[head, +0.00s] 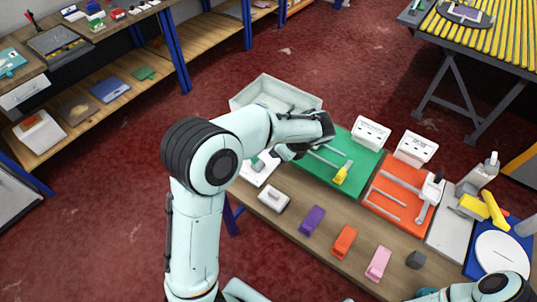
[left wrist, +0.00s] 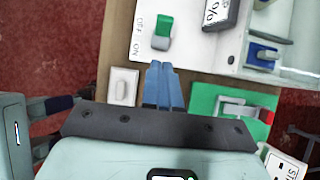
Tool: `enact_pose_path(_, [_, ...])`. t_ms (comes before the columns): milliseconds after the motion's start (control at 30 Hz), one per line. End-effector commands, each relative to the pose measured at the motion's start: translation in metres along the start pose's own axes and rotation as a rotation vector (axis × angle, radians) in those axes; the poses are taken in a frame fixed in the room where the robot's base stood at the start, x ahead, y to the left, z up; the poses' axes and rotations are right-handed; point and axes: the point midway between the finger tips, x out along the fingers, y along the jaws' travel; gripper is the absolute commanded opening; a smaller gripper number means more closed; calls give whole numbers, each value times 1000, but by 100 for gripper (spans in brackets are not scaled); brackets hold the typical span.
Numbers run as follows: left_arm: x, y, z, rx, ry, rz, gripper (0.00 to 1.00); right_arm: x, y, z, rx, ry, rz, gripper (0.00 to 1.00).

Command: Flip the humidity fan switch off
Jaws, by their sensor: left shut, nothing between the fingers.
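The switch panel is a white plate with the words OFF and ON, seen in the left wrist view (left wrist: 142,70). On it is a switch with a green part (left wrist: 166,25) and a grey part below it. The green part lies beside OFF and the grey part towards ON; I cannot tell which way it is set. In the head view the panel (head: 246,172) is partly hidden by my left gripper (head: 284,154). In the left wrist view my left gripper (left wrist: 163,88) is shut and empty, its blue fingers pointing at the switch, a little apart from it. My right gripper is out of view.
A dark-framed display with a % sign (left wrist: 220,12) is beside the switch. A green board (head: 322,180), an orange board (head: 375,208) and coloured blocks lie to the right. A white block (head: 274,199) lies in front.

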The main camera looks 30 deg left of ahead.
Motion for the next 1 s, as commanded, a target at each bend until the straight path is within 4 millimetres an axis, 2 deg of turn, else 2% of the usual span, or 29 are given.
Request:
enact_pose_path(100, [-25, 0, 6, -1, 0, -2, 0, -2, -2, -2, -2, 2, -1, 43])
enact_pose_path(333, [-55, 1, 12, 0, -1, 2, 0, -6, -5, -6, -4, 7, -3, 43])
enact_pose_path(500, [-61, 2, 13, 2, -1, 5, 0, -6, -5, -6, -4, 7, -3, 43])
enact_pose_path(1000, [-60, 2, 13, 1, -1, 5, 0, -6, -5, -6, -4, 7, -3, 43])
